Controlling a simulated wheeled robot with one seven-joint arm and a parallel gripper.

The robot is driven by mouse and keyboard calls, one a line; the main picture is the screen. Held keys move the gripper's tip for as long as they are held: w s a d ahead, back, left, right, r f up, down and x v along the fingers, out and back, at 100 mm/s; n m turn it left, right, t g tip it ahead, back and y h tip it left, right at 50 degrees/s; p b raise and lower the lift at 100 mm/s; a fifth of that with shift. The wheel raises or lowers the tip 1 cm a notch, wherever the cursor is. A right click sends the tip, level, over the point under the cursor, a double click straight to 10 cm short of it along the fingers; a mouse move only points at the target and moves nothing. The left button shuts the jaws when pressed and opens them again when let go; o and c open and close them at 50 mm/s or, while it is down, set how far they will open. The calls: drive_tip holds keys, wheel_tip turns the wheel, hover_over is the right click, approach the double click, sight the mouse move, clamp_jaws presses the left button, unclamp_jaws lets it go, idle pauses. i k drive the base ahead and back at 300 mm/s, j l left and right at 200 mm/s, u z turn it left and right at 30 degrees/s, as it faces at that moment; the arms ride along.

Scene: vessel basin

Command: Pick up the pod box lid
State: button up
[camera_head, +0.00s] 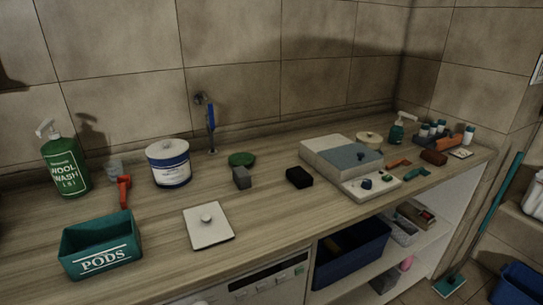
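The pod box (100,246) is a green open-topped box with "PODS" in white on its front. It stands at the front left of the wooden counter. A flat pale square lid with a small round knob (208,228) lies on the counter to the right of the box, apart from it, knob up. It looks like the pod box lid. My gripper does not show in this view.
Behind stand a green wool wash bottle (65,167), a red-handled item (124,191) and a white-and-blue tub (169,163). The counter (262,222) around the lid is clear.

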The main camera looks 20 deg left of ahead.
sight(207, 225)
drive_tip(key=u, duration=1.55)
